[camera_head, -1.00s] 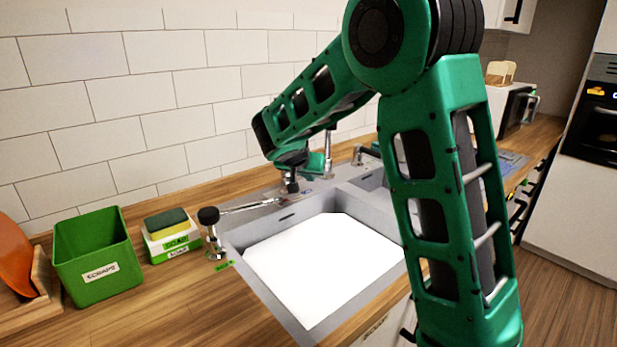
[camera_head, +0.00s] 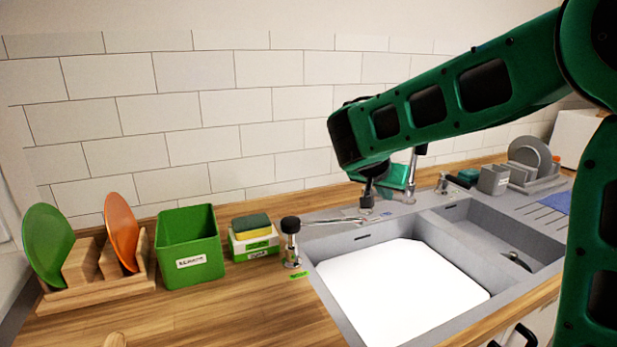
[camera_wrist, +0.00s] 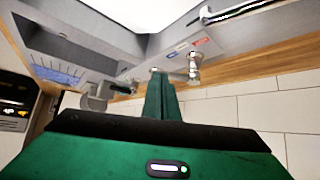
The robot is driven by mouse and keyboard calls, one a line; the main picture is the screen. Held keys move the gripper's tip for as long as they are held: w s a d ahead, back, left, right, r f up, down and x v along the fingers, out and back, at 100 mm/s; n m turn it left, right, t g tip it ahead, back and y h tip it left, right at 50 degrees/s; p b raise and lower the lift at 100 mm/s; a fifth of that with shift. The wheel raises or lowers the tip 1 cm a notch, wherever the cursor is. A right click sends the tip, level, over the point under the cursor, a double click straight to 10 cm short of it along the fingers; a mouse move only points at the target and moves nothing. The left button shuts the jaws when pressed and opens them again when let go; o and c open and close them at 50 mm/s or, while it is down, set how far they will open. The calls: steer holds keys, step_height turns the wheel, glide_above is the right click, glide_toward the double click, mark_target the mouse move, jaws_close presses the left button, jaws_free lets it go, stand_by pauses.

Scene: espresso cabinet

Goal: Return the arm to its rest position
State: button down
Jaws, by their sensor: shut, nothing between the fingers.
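My green arm crosses the upper right of the head view, its forearm reaching left over the back of the sink (camera_head: 352,335). My gripper (camera_head: 398,180) shows only as a small green part below the forearm, near the sink's back edge; the forearm hides much of it. In the wrist view, my gripper's green fingers (camera_wrist: 161,82) are together with nothing between them. They point toward the sink's back deck, close to a chrome fitting (camera_wrist: 193,68) in that picture. I cannot tell whether they touch anything.
The tiled wall (camera_head: 270,110) is close behind.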

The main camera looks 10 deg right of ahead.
steer(key=s+d+f+g, duration=0.2)
steer(key=s+d+g, duration=0.1)
steer(key=s+d, duration=0.65)
steer(key=s+d+f+g+y, duration=0.1)
steer(key=s, duration=0.5)
steer(key=s+d+f+g+y, duration=0.1)
steer(key=s+f, duration=0.1)
steer(key=s, duration=0.5)
steer(key=s+d+f+g+y, duration=0.1)
steer(key=s+d+f, duration=0.1)
steer(key=s, duration=0.4)
steer(key=shift+s+n+y, duration=0.3)
steer(key=shift+s+y, duration=0.05)
steer(key=shift+y, duration=0.05)
steer(key=s+a+f+n+g+y, duration=0.1)
steer(key=s+a+f+y, duration=0.1)
steer(key=s, duration=0.8)
steer(key=shift+a+f, duration=0.25)
steer(key=shift+a, duration=0.15)
